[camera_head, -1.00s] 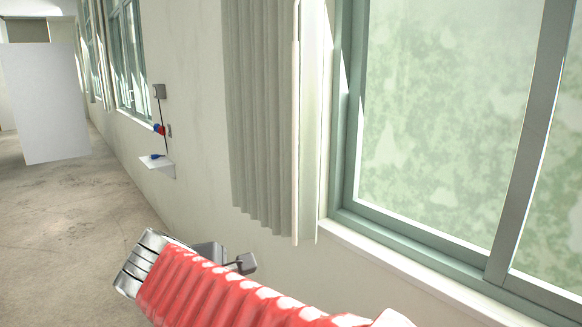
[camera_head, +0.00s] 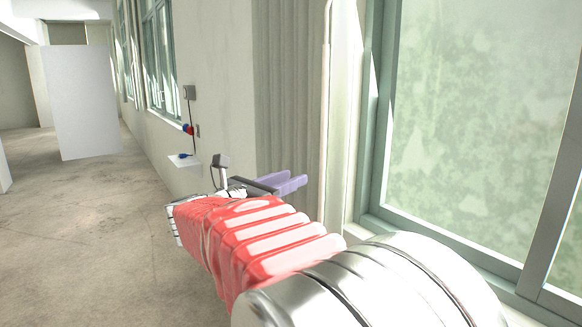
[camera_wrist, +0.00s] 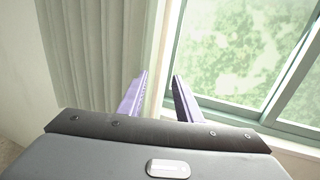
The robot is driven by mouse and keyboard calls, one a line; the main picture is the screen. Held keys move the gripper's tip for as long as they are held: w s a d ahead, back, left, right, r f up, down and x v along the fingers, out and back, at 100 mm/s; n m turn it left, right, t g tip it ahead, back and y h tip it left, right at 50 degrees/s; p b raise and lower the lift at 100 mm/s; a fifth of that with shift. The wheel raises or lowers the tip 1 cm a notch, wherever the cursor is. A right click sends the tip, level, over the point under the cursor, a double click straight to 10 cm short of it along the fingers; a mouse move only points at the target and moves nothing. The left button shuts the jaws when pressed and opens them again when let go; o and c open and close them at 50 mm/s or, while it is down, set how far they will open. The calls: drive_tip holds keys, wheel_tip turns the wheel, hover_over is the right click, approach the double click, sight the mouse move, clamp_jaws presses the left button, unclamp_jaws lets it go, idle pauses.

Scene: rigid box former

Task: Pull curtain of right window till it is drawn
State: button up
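The grey pleated curtain (camera_head: 285,90) hangs bunched at the left side of the right window (camera_head: 480,110), leaving its panes uncovered. A pale upright strip (camera_head: 326,110) runs down the curtain's right edge. My gripper (camera_head: 296,182) has its purple fingers in front of the curtain's lower part. In the wrist view, my gripper (camera_wrist: 160,80) is open, and its two fingers are apart. The curtain (camera_wrist: 95,45) is mostly left of them there, and the window (camera_wrist: 240,45) is to the right. The pale edge shows in the gap between the fingers; contact cannot be told.
A white panel (camera_head: 80,100) stands at the back left. The concrete floor (camera_head: 85,230) on the left is clear. The window sill (camera_head: 400,248) juts out below the window.

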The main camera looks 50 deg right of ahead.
sight(322, 166)
drive_tip(key=shift+d, duration=0.15)
drive_tip(key=d, duration=1.3)
drive_tip(key=shift+w+d, duration=0.25)
drive_tip(key=shift+d, duration=0.05)
drive_tip(key=shift+c, duration=0.6)
clamp_jaws()
